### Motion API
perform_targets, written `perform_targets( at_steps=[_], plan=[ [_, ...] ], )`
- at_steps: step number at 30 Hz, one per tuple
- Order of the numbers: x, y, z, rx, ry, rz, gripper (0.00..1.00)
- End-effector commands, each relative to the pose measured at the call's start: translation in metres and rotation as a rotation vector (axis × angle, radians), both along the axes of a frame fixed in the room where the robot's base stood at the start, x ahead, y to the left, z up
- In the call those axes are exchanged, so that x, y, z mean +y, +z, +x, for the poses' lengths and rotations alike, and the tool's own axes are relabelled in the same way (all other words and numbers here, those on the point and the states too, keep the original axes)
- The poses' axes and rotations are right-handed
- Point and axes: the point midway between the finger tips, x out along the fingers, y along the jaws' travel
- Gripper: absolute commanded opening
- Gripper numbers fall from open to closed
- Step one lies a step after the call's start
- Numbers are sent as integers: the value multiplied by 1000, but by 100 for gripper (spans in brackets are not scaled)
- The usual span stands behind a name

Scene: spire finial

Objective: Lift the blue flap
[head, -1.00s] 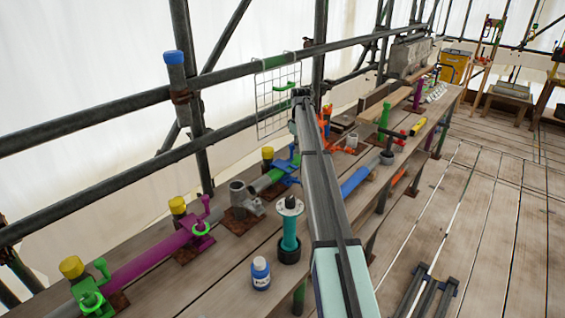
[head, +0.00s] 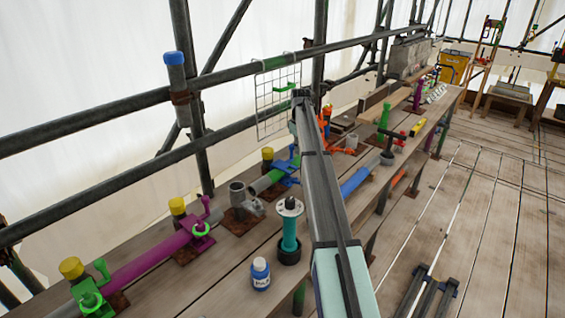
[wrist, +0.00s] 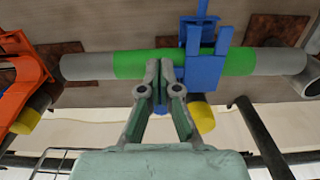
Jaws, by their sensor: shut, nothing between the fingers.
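The blue flap (wrist: 203,70) is on a blue fitting around a green and grey pipe (wrist: 130,65) in the wrist view, with two upright blue prongs beyond it. Which blue part hinges is hard to tell. In the head view the blue fitting (head: 287,168) sits on the bench left of my arm. My gripper (wrist: 159,66) is shut, its fingertips together over the green band just left of the blue fitting. Some blue shows behind the fingers; whether they touch it is unclear. In the head view the fingers are hidden.
An orange fitting (wrist: 22,72) and a yellow cap (wrist: 201,116) flank my fingers. A wire grid (head: 277,100) hangs on the scaffold rail. A teal post (head: 289,235) and a paint bottle (head: 261,273) stand on the bench, near a purple pipe (head: 150,262).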

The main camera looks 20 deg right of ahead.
Motion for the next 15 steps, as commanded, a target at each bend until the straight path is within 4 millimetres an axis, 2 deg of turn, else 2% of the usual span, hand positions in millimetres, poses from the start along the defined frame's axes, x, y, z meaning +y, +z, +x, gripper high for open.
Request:
perform_targets(
  at_steps=[15],
  plan=[
    [0, -6, 0, 0, 0, 0, 0]
  ],
)
